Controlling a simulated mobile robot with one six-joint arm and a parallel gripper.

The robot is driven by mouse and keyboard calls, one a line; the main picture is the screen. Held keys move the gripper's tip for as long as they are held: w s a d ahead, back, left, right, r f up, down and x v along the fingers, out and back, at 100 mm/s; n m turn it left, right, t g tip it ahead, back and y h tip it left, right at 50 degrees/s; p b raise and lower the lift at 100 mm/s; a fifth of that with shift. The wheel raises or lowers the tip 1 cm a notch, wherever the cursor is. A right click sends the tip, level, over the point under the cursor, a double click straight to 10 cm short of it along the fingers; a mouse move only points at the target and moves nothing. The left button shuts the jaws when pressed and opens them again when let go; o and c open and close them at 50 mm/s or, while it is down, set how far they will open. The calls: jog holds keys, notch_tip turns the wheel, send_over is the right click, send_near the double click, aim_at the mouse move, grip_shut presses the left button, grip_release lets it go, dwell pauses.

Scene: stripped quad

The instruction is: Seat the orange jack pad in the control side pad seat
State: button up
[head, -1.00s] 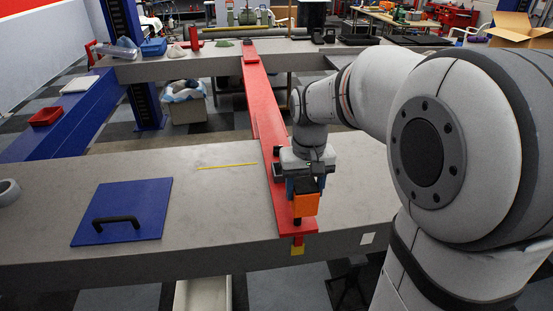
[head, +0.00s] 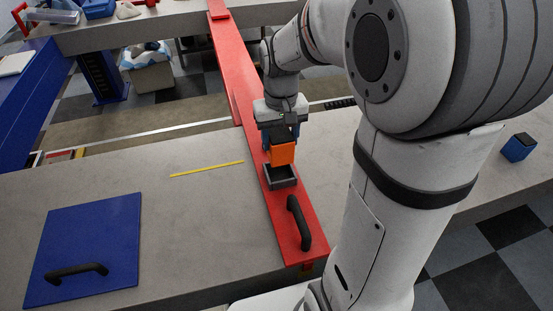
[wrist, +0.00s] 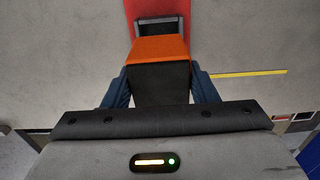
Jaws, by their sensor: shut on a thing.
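My gripper (head: 281,140) is shut on the orange jack pad (head: 283,155), a block with an orange face and a dark top. In the wrist view the pad (wrist: 162,48) sits between the two blue fingers of my gripper (wrist: 160,86). A dark square pad seat (head: 281,182) with a raised rim lies on the red beam (head: 245,88). In the head view the pad appears just above and behind the seat, overlapping its far edge. In the wrist view the seat (wrist: 160,22) shows beyond the pad, partly hidden by it. The exact gap cannot be told.
A black handle (head: 299,222) stands on the beam nearer than the seat. A blue plate (head: 85,235) with a black handle and a yellow strip (head: 207,169) lie to the left. A blue block (head: 518,147) stands far right.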

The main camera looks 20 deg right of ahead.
aim_at(280, 159)
notch_tip(280, 159, down, 4)
jog(key=shift+r, duration=0.25)
jog(key=shift+f, duration=1.85)
jog(key=shift+f, duration=0.15)
jog(key=o, duration=1.3)
